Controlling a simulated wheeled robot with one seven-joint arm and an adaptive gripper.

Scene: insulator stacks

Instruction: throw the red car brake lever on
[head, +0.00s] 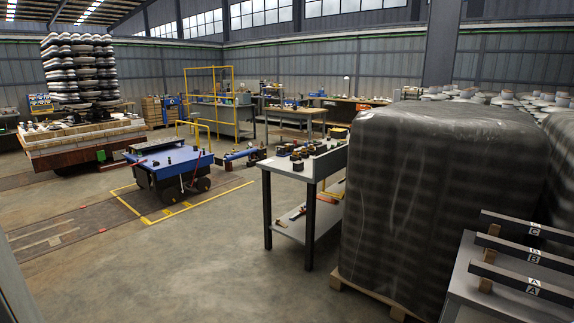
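A low blue car (168,165) on dark wheels stands on the floor left of centre, inside a yellow floor outline. A thin red lever (197,166) rises from its right side and leans slightly, its top end upper right. It is small here, and I cannot tell which brake position it is in. A second red bar (138,162) lies low along the car's left part. A yellow hoop handle (194,131) stands at the car's back. My gripper is not in view, and nothing is seen touching the lever.
A grey workbench (331,165) with small dark parts stands right of the car. A tall wrapped pallet load (430,195) and a rack marked A, B, C (470,270) fill the right. An insulator stack (80,75) on a platform is far left. The foreground floor (190,270) is clear.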

